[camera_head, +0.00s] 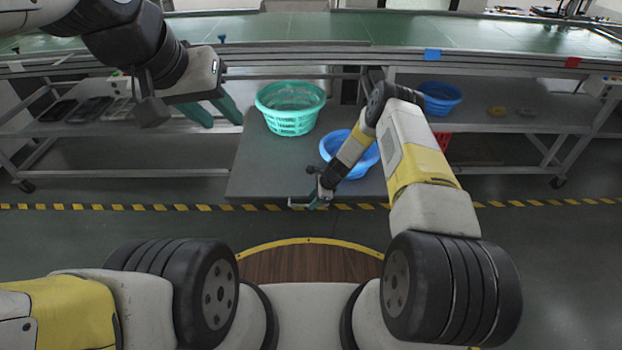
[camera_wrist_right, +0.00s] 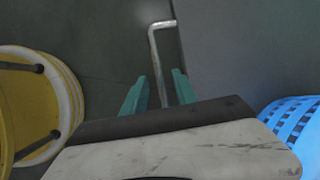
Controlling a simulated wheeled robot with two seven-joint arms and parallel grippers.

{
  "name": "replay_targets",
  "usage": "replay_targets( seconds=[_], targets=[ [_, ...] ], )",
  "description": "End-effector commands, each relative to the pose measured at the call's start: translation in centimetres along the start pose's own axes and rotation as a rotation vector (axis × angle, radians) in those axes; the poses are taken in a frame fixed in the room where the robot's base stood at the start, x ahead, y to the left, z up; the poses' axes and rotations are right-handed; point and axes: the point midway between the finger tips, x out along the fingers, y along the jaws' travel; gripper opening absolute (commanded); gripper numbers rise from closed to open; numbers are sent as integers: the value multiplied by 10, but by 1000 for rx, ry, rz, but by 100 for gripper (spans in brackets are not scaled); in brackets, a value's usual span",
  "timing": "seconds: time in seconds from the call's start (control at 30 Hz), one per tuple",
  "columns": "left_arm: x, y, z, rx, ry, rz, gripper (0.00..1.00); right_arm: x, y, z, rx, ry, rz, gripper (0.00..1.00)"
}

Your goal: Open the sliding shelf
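The sliding shelf (camera_head: 265,165) is a dark grey board that juts out toward me from under the green-topped bench. Its bent metal handle (camera_head: 298,204) is at the front edge. The handle (camera_wrist_right: 159,50) also shows in the right wrist view. My right gripper (camera_head: 318,204) is at the handle; in the wrist view its teal fingers (camera_wrist_right: 160,85) stand apart on either side of the bar, with small gaps visible. My left gripper (camera_head: 217,110) is open and empty, left of the shelf and in front of the bench.
A green basket (camera_head: 291,116) and a blue basket (camera_head: 362,166) stand on the shelf; my right arm partly covers the blue one. Another blue basket (camera_head: 440,97) and a red crate (camera_head: 441,141) are farther right. The floor before the shelf has a yellow-black stripe (camera_head: 130,207).

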Motion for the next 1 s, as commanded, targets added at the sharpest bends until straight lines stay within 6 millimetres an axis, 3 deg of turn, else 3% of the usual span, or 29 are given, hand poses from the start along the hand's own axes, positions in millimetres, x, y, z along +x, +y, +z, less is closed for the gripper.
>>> replay_targets(
  seconds=[0.1,0.33,0.9,1.0],
  targets=[
    [0,0,0,0,0,0,36,-24,-2,-1,1,1,-3,34],
    [0,0,0,0,0,0,36,-55,-1,0,1,1,-2,34],
    [0,0,0,0,0,0,36,-61,0,0,-1,0,0,34],
    [0,0,0,0,0,0,36,-73,-7,4,-26,1,-7,34]
  ],
)
